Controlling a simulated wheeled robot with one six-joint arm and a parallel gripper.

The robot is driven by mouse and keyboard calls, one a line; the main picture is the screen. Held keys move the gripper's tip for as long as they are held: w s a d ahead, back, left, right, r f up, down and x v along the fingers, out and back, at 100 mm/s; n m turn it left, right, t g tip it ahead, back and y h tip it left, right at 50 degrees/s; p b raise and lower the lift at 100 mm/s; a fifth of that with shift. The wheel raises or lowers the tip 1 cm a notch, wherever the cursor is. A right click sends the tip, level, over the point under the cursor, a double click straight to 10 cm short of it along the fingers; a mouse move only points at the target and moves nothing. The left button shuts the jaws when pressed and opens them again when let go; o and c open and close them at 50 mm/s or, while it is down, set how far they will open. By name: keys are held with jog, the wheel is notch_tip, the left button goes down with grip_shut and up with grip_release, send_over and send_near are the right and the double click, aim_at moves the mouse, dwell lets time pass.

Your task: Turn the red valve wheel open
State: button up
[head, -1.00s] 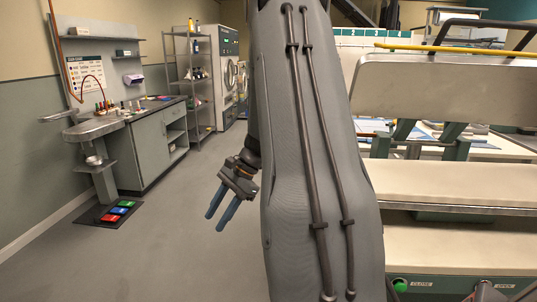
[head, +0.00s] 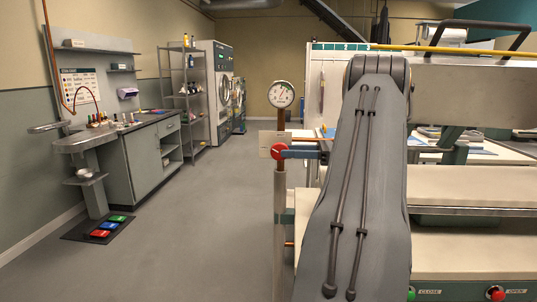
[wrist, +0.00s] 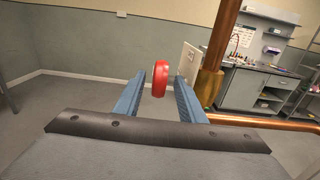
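The red valve wheel (head: 277,152) sits on an upright pipe (head: 280,200) left of my arm in the head view. In the wrist view the wheel (wrist: 160,78) appears nearly edge-on between the ends of my two blue fingers. My gripper (wrist: 159,82) is open, with a visible gap on each side of the wheel. In the head view a blue finger of my gripper (head: 294,154) overlaps the wheel's right side; whether it touches cannot be told.
A round gauge (head: 281,94) stands above the wheel, and a pale tag (head: 265,144) is beside it. A copper pipe (wrist: 250,121) runs close right of my fingers. A press (head: 460,188) stands at right.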

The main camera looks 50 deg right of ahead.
jog(key=p+x, duration=0.1)
jog(key=x, duration=0.6)
jog(key=shift+w+a, duration=0.25)
jog(key=shift+r, duration=0.1)
grip_shut()
jog(key=shift+p, duration=0.6)
jog(key=shift+s+d+f+g+h+p, duration=0.1)
jog(key=shift+f+g+h+p, duration=0.35)
jog(key=shift+g+h+p, duration=0.8)
jog(key=shift+f+g+h+p, duration=0.55)
jog(key=shift+g+p, duration=0.5)
jog(key=shift+p, duration=0.6)
